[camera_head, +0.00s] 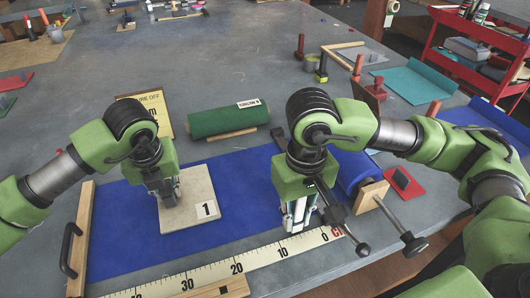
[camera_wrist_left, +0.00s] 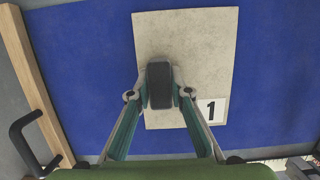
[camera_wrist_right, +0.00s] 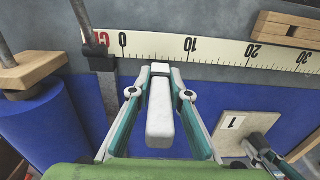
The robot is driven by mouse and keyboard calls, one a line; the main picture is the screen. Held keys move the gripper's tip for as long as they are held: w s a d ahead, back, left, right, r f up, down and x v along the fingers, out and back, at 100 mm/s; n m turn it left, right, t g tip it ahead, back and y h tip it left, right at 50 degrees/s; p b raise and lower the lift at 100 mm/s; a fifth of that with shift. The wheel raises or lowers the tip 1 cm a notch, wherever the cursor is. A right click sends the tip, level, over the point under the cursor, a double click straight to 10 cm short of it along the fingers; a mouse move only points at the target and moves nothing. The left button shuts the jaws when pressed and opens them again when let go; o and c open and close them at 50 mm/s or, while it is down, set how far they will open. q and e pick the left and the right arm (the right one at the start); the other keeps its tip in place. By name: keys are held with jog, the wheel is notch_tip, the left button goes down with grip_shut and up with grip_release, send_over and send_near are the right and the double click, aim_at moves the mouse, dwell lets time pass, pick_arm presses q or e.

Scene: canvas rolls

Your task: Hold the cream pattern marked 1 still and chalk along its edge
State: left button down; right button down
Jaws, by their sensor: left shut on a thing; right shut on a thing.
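The cream pattern marked 1 (camera_head: 199,186) lies flat on the blue cloth (camera_head: 245,180); it also shows in the left wrist view (camera_wrist_left: 185,40). My left gripper (camera_head: 170,198) is over the pattern, shut on a dark block-shaped grip (camera_wrist_left: 159,85) with a paler rounded base, which appears to rest on the pattern. My right gripper (camera_head: 296,222) is shut on a white chalk block (camera_wrist_right: 160,118). It is over the blue cloth, to the right of the pattern in the head view and apart from it. I cannot tell whether the chalk touches the cloth.
A ruler (camera_head: 262,252) runs along the cloth's near edge. A wooden bar with a black handle (camera_head: 80,240) lies at the left. A blue roll (camera_head: 352,170) on a rod stands close to my right arm. A green roll (camera_head: 225,119) lies behind the cloth.

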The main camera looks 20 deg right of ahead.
jog(key=shift+w, duration=0.1)
dwell(0.4)
jog(key=w+a+r, duration=0.1)
jog(key=w+a, duration=0.2)
jog(key=w, duration=0.5)
jog(key=w+a+r, duration=0.1)
jog(key=w+a, duration=0.3)
jog(key=w, duration=0.4)
jog(key=w+a+r, duration=0.1)
jog(key=w+a, duration=0.3)
jog(key=w, duration=0.4)
jog(key=shift+a+r, duration=0.15)
jog(key=shift+r, duration=0.05)
jog(key=s+f, duration=0.1)
jog(key=s, duration=0.3)
jog(key=s+f, duration=0.1)
jog(key=s, duration=0.4)
jog(key=s+f, duration=0.1)
jog(key=s, duration=0.3)
jog(key=shift+s+a+f, duration=0.2)
jog(key=shift+s+f, duration=0.05)
jog(key=shift+s, duration=0.1)
jog(key=shift+f, duration=0.4)
jog(key=shift+f, duration=0.6)
jog(key=shift+a, duration=0.65)
